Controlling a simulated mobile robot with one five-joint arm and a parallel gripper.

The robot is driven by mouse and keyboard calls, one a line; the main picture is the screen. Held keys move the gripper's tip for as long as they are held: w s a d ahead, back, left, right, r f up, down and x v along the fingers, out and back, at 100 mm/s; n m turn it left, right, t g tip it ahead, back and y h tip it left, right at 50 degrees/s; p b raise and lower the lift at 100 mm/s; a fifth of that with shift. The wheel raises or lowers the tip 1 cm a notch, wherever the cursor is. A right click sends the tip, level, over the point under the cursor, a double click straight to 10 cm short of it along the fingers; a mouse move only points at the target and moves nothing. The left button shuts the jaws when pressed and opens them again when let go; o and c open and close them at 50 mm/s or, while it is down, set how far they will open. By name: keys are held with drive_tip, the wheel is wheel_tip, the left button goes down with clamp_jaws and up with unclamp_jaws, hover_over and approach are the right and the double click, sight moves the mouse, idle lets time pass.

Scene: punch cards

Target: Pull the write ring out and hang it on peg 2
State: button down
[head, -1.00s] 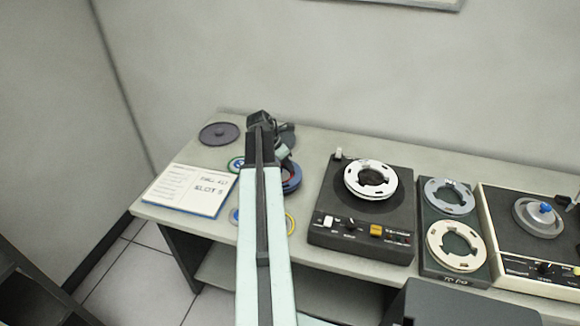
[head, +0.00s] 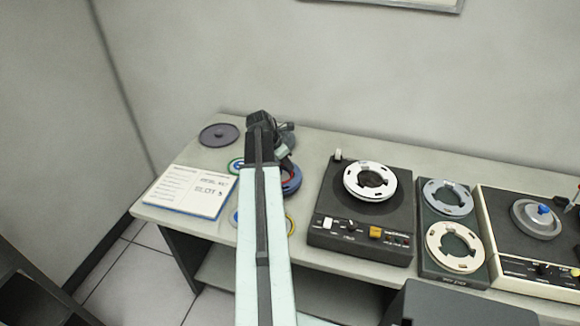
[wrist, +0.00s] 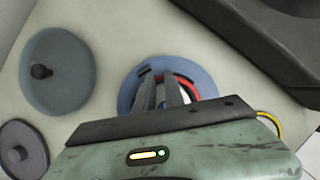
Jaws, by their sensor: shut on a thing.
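A blue reel (wrist: 203,80) lies flat on the table under my gripper (wrist: 159,74) in the wrist view. A red ring (wrist: 189,91) shows inside it, partly hidden by the fingers. My gripper's fingers are close together over the reel's centre, shut on what looks like the red ring; the contact itself is hard to see. In the head view the blue reel (head: 292,182) shows beside my arm, which covers much of it. I cannot make out peg 2 in either view.
A tape deck (head: 360,210) stands to the right, then a stand with two reels (head: 449,222) and another deck (head: 530,235). The wall closes off the back.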

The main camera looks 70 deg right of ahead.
drive_tip(key=shift+r, duration=0.2)
idle(0.3)
drive_tip(key=shift+r+p, duration=2.95)
drive_tip(key=shift+p, duration=0.15)
drive_tip(key=shift+r, duration=0.1)
wheel_tip(320, 180, up, 7)
drive_tip(key=p, duration=0.7)
wheel_tip(320, 180, down, 2)
drive_tip(key=shift+f+b, duration=0.15)
drive_tip(key=shift+b, duration=0.9)
